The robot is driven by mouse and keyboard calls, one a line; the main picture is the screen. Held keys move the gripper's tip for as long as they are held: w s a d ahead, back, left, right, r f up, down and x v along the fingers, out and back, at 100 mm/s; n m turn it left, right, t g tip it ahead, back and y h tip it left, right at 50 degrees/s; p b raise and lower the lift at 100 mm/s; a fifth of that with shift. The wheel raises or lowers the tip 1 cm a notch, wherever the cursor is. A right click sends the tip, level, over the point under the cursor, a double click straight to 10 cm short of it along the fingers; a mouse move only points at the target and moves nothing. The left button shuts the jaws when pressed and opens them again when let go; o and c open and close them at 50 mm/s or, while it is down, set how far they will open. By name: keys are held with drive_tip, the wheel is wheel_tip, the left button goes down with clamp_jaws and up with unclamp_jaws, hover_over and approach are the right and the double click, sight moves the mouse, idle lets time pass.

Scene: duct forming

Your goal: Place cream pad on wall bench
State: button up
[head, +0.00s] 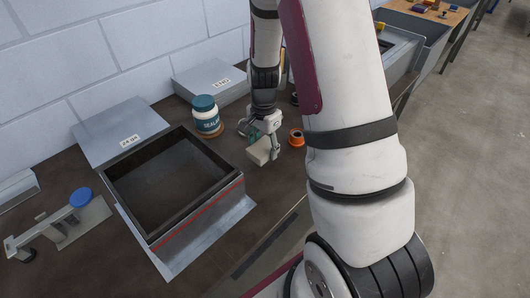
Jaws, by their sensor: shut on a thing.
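My gripper (261,138) is at the end of the arm near the middle of the head view. It is shut on the cream pad (260,154), a small pale block, tilted in the jaws. The fingers hide part of the pad. The wall bench (57,172) is the dark brown top along the white block wall. The pad is over or on bare bench, right of the black tray; I cannot tell whether it touches the top.
The deep black tray (197,242) is left of the pad. A teal-lidded sealant jar (206,116) stands behind it. An orange ring-shaped item (296,138) is close right of my gripper. Grey labelled panels (121,133) lie along the wall. A metal tool with a blue disc (80,197) is far left.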

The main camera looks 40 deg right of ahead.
sight(264, 154)
drive_tip(key=shift+f, duration=1.8)
drive_tip(key=shift+f, duration=0.2)
drive_tip(key=o, duration=1.2)
drive_tip(key=shift+c, duration=0.2)
